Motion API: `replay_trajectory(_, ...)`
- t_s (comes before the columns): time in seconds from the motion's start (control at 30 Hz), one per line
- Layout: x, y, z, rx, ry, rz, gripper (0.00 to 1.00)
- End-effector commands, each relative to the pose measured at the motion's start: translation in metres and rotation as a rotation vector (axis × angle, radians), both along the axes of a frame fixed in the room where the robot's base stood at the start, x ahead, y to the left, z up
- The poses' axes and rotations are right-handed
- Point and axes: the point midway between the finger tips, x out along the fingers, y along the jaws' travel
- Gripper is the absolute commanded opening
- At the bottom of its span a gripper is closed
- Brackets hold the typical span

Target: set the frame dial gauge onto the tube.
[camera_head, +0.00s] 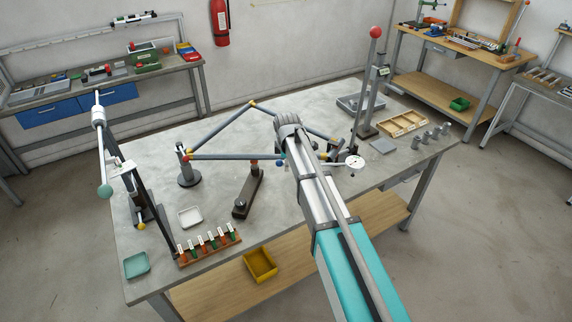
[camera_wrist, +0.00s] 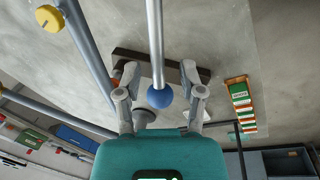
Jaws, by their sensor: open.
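The dial gauge (camera_head: 355,162), with a round white face, is on the right part of the table, just right of my arm. The frame is made of blue-grey tubes (camera_head: 222,127) with yellow, red and blue joints. In the wrist view, a pale tube (camera_wrist: 155,45) ending in a blue ball (camera_wrist: 160,96) appears between my open gripper's fingers (camera_wrist: 159,94); I cannot tell whether they touch it. The gauge is not seen in the wrist view. In the head view my arm hides the fingers and part of the frame.
A dark clamp block (camera_head: 248,195) stands on the table below the frame. A rack with coloured tags (camera_head: 208,246), a white tray (camera_head: 190,217) and a teal tray (camera_head: 136,264) lie near the front left. A tall post with a red ball (camera_head: 375,33) and a wooden box (camera_head: 403,123) stand right.

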Motion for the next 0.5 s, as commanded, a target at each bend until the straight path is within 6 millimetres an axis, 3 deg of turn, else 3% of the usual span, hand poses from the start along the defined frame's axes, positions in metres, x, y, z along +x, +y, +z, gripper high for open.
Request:
replay_trajectory(0.23,0.0000,0.0001,0.0002,0.000,0.000,0.000,0.51)
replay_trajectory(0.5,-0.0001,0.0002,0.0001,0.000,0.000,0.000,0.01)
